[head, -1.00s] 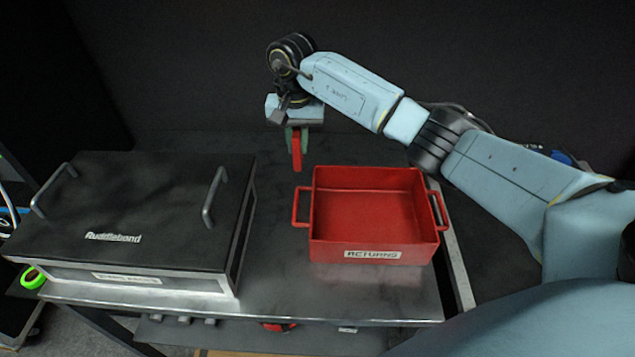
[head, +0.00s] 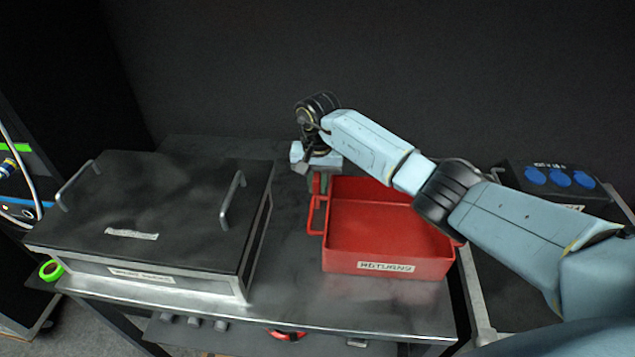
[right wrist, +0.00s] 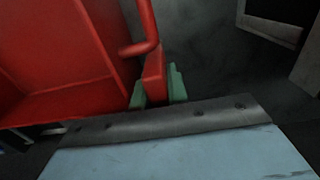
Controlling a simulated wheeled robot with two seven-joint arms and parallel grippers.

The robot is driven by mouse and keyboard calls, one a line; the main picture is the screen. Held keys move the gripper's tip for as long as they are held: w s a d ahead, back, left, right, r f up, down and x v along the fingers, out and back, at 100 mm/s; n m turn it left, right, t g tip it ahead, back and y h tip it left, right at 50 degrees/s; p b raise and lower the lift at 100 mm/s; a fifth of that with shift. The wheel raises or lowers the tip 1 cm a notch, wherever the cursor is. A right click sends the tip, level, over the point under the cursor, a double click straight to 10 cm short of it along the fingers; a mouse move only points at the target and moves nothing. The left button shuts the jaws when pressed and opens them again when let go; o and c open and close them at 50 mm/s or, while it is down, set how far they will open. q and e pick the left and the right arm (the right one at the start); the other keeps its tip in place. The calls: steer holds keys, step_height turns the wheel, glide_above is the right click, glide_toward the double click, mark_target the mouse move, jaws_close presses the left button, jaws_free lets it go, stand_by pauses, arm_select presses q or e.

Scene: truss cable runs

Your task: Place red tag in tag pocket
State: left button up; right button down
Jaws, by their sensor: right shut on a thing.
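The red tag (right wrist: 154,72) is a narrow red piece held between the grey-green fingers of my right gripper (right wrist: 157,88). In the head view my right gripper (head: 318,183) points down at the back left corner of the red tray, with only a bit of red showing between its fingers. In the right wrist view the tag is close beside the tray's handle; I cannot tell whether they touch. My left gripper is out of view. I cannot make out a tag pocket in these frames.
The red RETURNS tray (head: 388,267) stands on a metal table (head: 290,305). A dark lidded case (head: 150,205) with two handles is to its left. A black box with blue round caps (head: 560,177) is at the right. A strip of table between case and tray is clear.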

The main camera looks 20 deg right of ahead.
steer(key=shift+f, duration=0.15)
steer(key=c, duration=1.7)
jaws_free()
steer(key=shift+o, duration=0.3)
